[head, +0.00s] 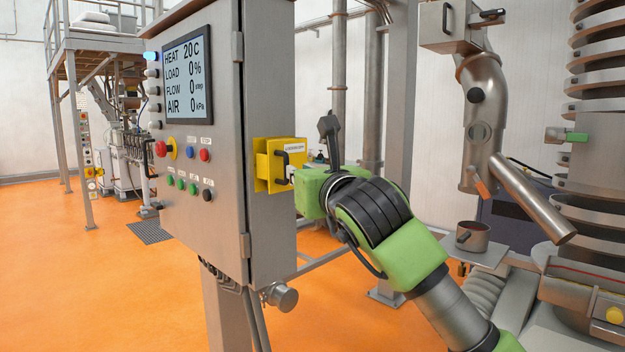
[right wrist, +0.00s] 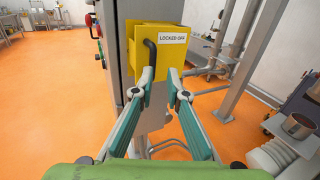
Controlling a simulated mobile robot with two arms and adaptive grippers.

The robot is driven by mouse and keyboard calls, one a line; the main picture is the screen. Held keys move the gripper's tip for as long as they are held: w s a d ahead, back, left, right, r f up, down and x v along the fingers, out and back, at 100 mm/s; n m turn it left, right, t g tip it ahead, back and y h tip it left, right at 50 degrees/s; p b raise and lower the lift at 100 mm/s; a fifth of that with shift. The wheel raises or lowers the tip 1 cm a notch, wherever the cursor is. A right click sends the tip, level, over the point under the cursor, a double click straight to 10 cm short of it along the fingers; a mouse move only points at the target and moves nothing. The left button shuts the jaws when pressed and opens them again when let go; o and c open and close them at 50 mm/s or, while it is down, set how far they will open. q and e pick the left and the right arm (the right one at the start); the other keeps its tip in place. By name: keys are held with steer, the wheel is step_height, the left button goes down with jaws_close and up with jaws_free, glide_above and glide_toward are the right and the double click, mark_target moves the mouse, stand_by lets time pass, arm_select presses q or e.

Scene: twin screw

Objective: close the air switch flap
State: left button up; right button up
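The yellow air switch flap (head: 276,158) is on a yellow housing on the right side of the grey control cabinet. It carries a white label and a black handle. In the right wrist view the flap (right wrist: 178,58) faces me, and its label reads "LOCKED OFF". The black handle (right wrist: 149,54) is at its left. My right gripper (head: 294,176) is at the flap in the head view. In the right wrist view my right gripper (right wrist: 161,76) has its fingers apart, with nothing visible between them. The left fingertip overlaps the handle's lower end; contact is unclear. My left gripper is not in view.
The control cabinet (head: 265,110) with its screen and buttons stands at the left. Grey posts (head: 371,90) rise behind my right arm. A steel pipe (head: 485,120) and a small pot (head: 472,237) are at the right. The orange floor (head: 85,290) is open at the left.

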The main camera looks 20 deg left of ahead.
steer(key=v, duration=0.6)
steer(key=shift+f, duration=0.1)
stand_by(0.3)
